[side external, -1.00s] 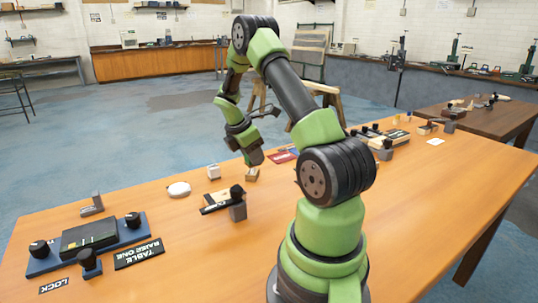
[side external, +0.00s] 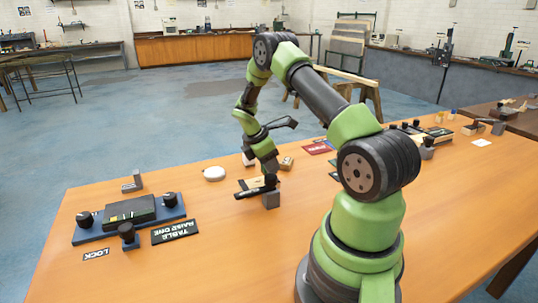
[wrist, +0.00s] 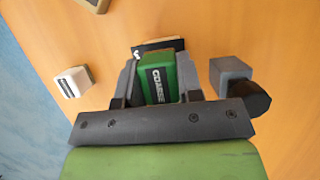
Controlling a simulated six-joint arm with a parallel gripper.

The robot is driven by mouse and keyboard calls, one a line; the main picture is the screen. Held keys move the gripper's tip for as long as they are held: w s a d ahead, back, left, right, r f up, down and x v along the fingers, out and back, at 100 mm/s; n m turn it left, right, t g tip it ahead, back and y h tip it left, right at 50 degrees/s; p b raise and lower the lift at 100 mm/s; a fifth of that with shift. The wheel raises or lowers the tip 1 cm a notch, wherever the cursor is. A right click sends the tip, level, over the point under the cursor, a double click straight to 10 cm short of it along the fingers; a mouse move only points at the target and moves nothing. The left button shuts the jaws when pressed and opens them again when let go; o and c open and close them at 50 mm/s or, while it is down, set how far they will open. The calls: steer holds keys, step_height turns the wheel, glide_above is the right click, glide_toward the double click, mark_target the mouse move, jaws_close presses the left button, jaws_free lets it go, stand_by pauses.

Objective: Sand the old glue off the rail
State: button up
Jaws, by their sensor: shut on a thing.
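In the wrist view a green block (wrist: 157,80) marked COARSE stands between the jaws of my gripper (wrist: 160,98), which is shut on it. A black bar (wrist: 172,43) with a pale edge lies just beyond it. In the side view my gripper (side external: 269,179) is low over a pale wooden strip (side external: 252,183) with a black bar (side external: 250,193) along its near side. This strip may be the rail. I cannot tell whether the block touches it, and no glue can be made out. A grey clamp block (side external: 270,200) with a black knob stands beside the strip.
A white block (wrist: 72,82) and a small wooden block (side external: 286,163) lie close by. A blue fixture with black knobs (side external: 130,215) stands at the front left. The front middle of the table is clear.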

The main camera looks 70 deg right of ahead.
mark_target(252, 183)
steer(key=shift+f, duration=0.5)
steer(key=shift+w+a+f, duration=0.15)
steer(key=shift+w+f, duration=0.05)
steer(key=shift+f, duration=0.2)
steer(key=shift+w+a+f, duration=0.15)
steer(key=shift+f, duration=0.2)
steer(key=shift+c, duration=0.3)
steer(key=shift+w+a, duration=1.85)
steer(key=shift+a, duration=0.05)
steer(key=shift+s+d, duration=2.1)
steer(key=shift+s+d+r, duration=0.1)
steer(key=shift+s+d, duration=0.05)
steer(key=shift+r, duration=4.05)
